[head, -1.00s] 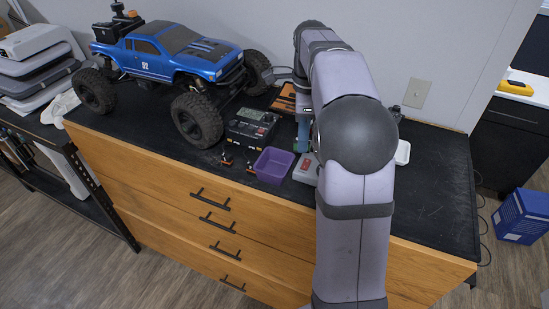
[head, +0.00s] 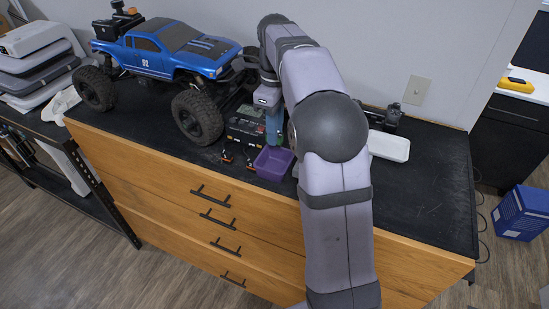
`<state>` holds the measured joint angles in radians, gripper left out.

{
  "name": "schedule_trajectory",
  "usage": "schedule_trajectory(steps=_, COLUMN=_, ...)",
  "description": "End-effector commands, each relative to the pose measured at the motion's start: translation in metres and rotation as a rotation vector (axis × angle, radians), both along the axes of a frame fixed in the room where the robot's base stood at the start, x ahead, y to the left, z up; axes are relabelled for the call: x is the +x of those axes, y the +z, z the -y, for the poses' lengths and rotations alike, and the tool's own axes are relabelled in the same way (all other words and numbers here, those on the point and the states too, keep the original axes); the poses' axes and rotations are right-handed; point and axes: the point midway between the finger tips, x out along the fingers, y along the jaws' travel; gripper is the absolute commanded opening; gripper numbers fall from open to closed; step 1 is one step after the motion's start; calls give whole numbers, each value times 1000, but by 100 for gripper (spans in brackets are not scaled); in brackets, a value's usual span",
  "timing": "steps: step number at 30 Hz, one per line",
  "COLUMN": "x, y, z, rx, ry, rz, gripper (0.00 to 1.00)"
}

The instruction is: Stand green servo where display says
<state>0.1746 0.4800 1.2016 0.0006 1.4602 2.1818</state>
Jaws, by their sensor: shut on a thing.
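My gripper (head: 273,138) points down just behind the purple bin and at the right side of the black display box. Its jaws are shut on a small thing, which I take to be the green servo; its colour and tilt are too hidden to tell. The black display box (head: 246,128) sits on the bench beside the truck's front wheel. Its screen is too small to read and my gripper covers its right part. The purple bin (head: 272,164) stands in front of my gripper, near the bench's front edge.
A blue toy truck (head: 170,50) with big wheels fills the bench's left side. Small dark and orange parts (head: 227,157) lie left of the bin. A white tray (head: 390,146) and a dark object (head: 388,117) stand right of my arm. The black bench top (head: 435,190) is clear at far right.

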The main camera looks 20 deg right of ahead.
Motion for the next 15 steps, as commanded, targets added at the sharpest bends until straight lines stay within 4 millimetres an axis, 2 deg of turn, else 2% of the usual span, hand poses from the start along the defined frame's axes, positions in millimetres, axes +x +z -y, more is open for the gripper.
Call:
schedule_trajectory(steps=5, x=0, y=-10, z=0, rx=0, ry=-1, rz=-3, gripper=0)
schedule_trajectory(steps=15, x=-1, y=-56, z=0, rx=1, ry=1, rz=-2, gripper=0)
